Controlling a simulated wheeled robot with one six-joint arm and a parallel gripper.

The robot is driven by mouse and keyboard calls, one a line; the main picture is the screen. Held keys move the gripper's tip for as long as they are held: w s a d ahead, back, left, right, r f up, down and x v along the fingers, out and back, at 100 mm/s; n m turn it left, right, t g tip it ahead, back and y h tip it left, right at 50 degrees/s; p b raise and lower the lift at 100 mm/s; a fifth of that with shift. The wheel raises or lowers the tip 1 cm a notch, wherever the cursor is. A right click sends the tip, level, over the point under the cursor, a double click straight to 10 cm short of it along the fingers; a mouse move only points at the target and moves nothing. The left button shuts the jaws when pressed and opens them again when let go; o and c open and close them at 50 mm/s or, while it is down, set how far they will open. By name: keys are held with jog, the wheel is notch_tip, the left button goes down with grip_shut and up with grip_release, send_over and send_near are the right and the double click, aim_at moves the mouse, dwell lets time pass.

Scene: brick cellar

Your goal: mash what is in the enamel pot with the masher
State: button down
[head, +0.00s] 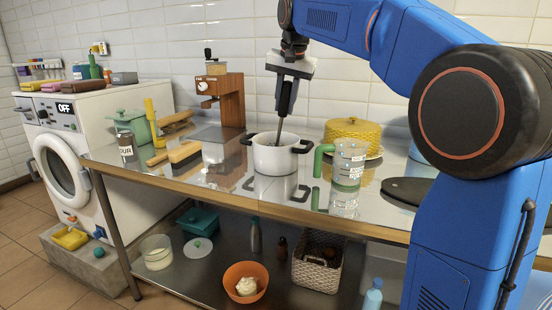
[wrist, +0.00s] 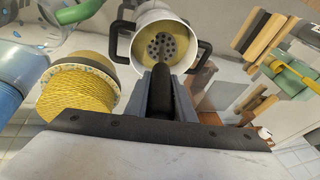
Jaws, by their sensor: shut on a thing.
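The white enamel pot (head: 276,156) with two black handles stands on the steel table. My gripper (head: 287,95) is above the pot, pointing down, shut on the dark handle of the masher (head: 280,131). The masher hangs upright into the pot. In the wrist view the pot (wrist: 176,17) is at the top, with the masher's round perforated head (wrist: 165,47) inside it over a yellowish content. The masher's handle (wrist: 165,90) runs between the fingers of my gripper (wrist: 160,85). Whether the head touches the content I cannot tell.
A measuring jug (head: 348,164) with a green handle stands close right of the pot, and a yellow woven dome (head: 352,132) behind it. A wooden coffee grinder (head: 228,95) stands behind left. Brushes (head: 174,154) lie further left. The tabletop just before the pot is clear.

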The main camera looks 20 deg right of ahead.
aim_at(291, 82)
jog(key=shift+f, duration=0.1)
jog(key=shift+f, duration=1.4)
jog(key=shift+w+d+r+v, duration=0.1)
jog(key=shift+w+d+v, duration=0.1)
jog(key=shift+v, duration=1.45)
jog(key=shift+w+d+r+v, duration=0.1)
jog(key=shift+w+v, duration=0.15)
jog(key=shift+v, duration=1.45)
jog(key=shift+w+d+r+v, duration=0.1)
jog(key=shift+w+d+v, duration=0.1)
jog(key=shift+v, duration=1.45)
jog(key=shift+r, duration=1.95)
jog(key=shift+a, duration=0.1)
